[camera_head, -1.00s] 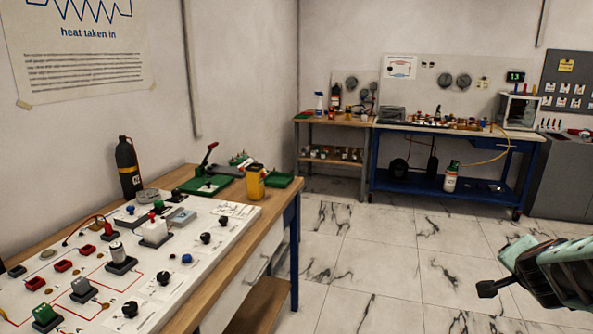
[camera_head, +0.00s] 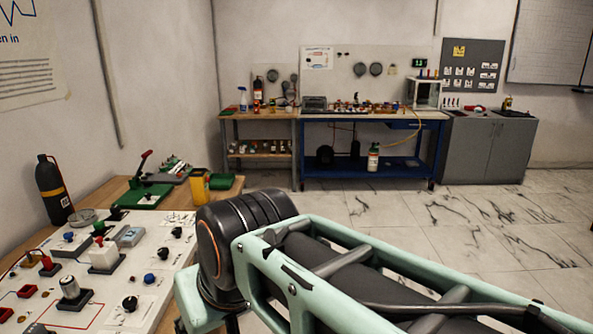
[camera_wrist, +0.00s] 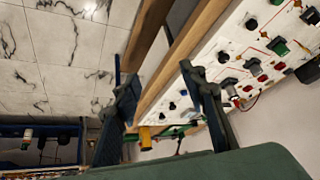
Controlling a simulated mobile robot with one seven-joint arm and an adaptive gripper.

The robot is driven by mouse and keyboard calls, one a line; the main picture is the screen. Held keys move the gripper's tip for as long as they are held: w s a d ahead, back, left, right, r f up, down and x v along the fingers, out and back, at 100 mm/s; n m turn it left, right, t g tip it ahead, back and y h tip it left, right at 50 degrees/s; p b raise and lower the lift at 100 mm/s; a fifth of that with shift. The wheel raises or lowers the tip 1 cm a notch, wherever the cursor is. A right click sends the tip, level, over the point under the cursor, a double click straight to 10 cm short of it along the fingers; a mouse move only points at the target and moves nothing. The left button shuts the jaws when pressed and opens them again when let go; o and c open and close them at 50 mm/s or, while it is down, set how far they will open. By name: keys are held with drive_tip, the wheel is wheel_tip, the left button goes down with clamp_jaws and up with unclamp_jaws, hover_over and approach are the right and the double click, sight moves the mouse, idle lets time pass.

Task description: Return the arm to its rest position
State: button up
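My arm (camera_head: 330,265), with pale green links and a dark round joint, reaches across the lower middle and right of the head view. My gripper does not show clearly in that view. In the wrist view my gripper (camera_wrist: 160,78) has its two dark fingers well apart, with nothing held between them. Beyond the fingers, the wooden edge of the workbench and its white panel (camera_wrist: 235,55) run diagonally, and the picture is tilted. Whether any part of my arm touches the bench cannot be told.
The near workbench (camera_head: 105,195) is at left in the head view, carrying a white panel, a yellow container (camera_head: 199,187) and a black bottle (camera_head: 54,190). A blue bench (camera_head: 368,178) and grey cabinet (camera_head: 487,150) stand at the back. Marble floor (camera_head: 480,215) is clear between.

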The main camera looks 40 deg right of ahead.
wheel_tip(320, 180, up, 12)
drive_tip(key=a+p, duration=0.1)
drive_tip(key=p, duration=1.2)
drive_tip(key=shift+r+n+g, duration=0.2)
drive_tip(key=shift+n+g, duration=0.1)
drive_tip(key=shift+g, duration=0.1)
drive_tip(key=shift+a, duration=0.1)
drive_tip(key=shift+c, duration=0.4)
drive_tip(key=shift+c, duration=1)
drive_tip(key=shift+a, duration=0.15)
